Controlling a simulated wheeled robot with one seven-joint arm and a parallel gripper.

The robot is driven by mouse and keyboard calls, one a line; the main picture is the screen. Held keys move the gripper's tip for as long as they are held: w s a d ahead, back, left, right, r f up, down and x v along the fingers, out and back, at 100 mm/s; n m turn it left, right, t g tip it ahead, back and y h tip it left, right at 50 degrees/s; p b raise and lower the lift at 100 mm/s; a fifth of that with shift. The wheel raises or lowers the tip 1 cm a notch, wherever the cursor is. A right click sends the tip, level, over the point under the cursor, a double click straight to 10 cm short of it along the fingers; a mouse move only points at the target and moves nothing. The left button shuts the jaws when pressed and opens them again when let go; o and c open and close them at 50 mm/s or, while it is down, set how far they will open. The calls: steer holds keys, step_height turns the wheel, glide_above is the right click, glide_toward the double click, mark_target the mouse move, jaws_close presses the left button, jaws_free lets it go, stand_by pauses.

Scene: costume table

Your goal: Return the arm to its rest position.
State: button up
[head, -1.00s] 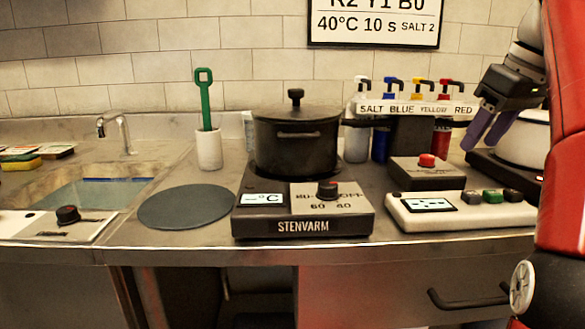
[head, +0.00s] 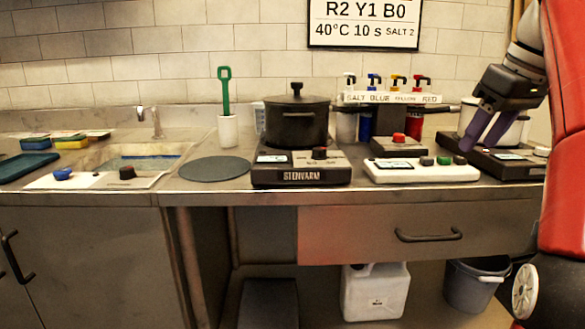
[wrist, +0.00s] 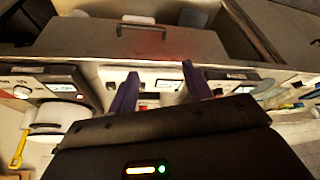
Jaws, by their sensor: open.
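My gripper (head: 480,130) is at the right of the head view, with dark purple fingers pointing down and left. Its fingers are apart and nothing shows between them. It hangs in front of a white pot (head: 497,122) and over the right end of the counter, partly hiding the pot. In the wrist view my gripper (wrist: 158,88) also shows two separated fingers, with the counter edge and drawer front beyond them. My red arm fills the right edge of the head view.
A black pot (head: 297,124) with its lid on stands on the STENVARM hotplate (head: 301,175). A white control panel (head: 410,171), pump bottles (head: 367,122) and a green-handled tool in a white cup (head: 227,131) are near. A sink (head: 145,158) is at left. A bucket (head: 477,285) is below.

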steer(key=s+a+f+m+h, duration=0.1)
steer(key=s+a+f+m, duration=0.3)
steer(key=a+f, duration=0.6)
steer(key=s+a+f, duration=0.1)
steer(key=s+f, duration=0.3)
steer(key=f, duration=0.3)
steer(key=s+a+f+t, duration=0.1)
steer(key=s+a+f, duration=0.1)
steer(key=s+f, duration=0.2)
steer(key=s+a+f, duration=0.1)
steer(key=s+f, duration=0.4)
steer(key=f, duration=0.6)
steer(key=shift+a+m+h, duration=0.4)
